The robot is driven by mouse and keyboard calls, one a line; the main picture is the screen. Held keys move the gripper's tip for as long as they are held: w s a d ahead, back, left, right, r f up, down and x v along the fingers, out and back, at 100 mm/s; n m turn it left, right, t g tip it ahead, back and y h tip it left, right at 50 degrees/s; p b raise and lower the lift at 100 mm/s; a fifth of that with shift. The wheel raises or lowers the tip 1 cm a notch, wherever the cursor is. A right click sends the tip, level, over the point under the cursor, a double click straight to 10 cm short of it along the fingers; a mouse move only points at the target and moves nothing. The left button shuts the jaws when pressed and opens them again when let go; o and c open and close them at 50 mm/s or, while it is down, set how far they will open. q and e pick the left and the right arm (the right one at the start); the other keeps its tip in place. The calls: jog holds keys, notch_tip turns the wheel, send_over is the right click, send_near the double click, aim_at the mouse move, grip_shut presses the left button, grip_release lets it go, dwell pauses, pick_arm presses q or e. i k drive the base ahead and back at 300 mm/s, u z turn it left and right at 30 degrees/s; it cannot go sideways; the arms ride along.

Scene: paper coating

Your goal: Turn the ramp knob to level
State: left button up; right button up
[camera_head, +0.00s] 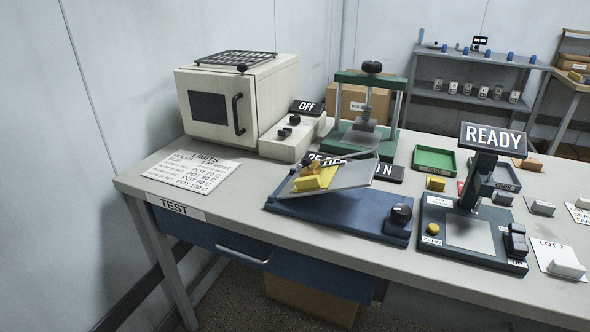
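The ramp stands at the front of the table, with a dark blue base (335,218) and a tilted silver plate (348,178) above it. The plate is not level with the base. A yellow block (316,178) lies on the plate's left part. The black ramp knob (401,213) sits on the right end of the base, and nothing touches it. A black sign (388,172) behind the plate is partly hidden; "25 DEG" and a final "N" can be read. Neither of my grippers is in view.
An oven (238,100) and a green-framed press (372,105) stand behind the ramp. A tester (468,235) with a READY sign (493,139) stands close to the knob's right. A limits sheet (191,170) lies left on otherwise clear table. Trays and small blocks lie to the right.

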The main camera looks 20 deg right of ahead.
aim_at(401, 213)
jog(key=u, duration=0.85)
jog(key=k, duration=1.15)
jog(key=u, duration=0.4)
jog(key=i, duration=1.6)
jog(key=z, duration=1.8)
jog(key=i, duration=0.7)
jog(key=z, duration=0.8)
